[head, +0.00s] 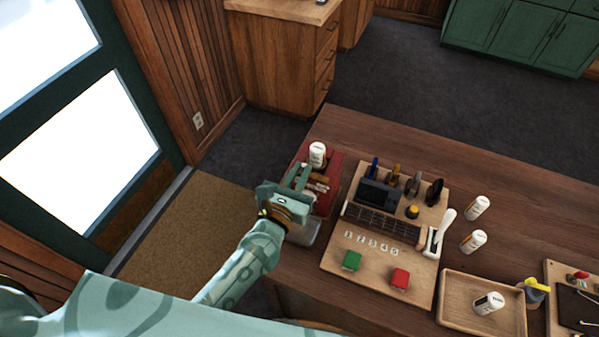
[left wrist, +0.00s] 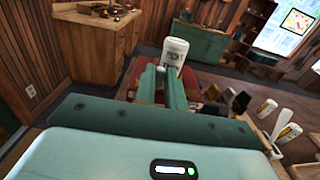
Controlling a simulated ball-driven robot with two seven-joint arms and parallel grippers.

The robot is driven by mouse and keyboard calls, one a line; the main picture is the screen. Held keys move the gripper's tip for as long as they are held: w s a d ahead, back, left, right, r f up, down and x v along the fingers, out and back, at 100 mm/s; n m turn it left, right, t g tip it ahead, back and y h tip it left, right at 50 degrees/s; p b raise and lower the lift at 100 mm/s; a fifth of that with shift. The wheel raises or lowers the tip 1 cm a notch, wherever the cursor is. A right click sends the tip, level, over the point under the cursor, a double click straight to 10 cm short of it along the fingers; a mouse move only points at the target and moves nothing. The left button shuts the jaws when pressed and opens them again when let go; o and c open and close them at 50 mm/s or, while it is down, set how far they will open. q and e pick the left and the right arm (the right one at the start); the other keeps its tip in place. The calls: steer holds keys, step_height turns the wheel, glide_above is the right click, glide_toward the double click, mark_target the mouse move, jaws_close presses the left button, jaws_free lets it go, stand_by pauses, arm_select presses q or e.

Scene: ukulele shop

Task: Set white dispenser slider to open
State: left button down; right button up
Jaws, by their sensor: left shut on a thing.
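The fingers hide most of that part. The slider's exact position cannot be told. My right gripper is not in view.
Two white bottles (head: 477,207) stand farther right. A tray (head: 452,313) holds another bottle.

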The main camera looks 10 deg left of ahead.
arm_select(q)
steer(key=d, duration=0.3)
steer(key=shift+s+d, duration=0.35)
steer(key=c, duration=1.8)
jaws_free()
steer(key=o, duration=0.3)
steer(key=shift+d, duration=0.1)
steer(key=shift+o, duration=0.2)
steer(key=shift+d, duration=0.1)
steer(key=s+a+b, duration=0.3)
steer(key=s, duration=1.3)
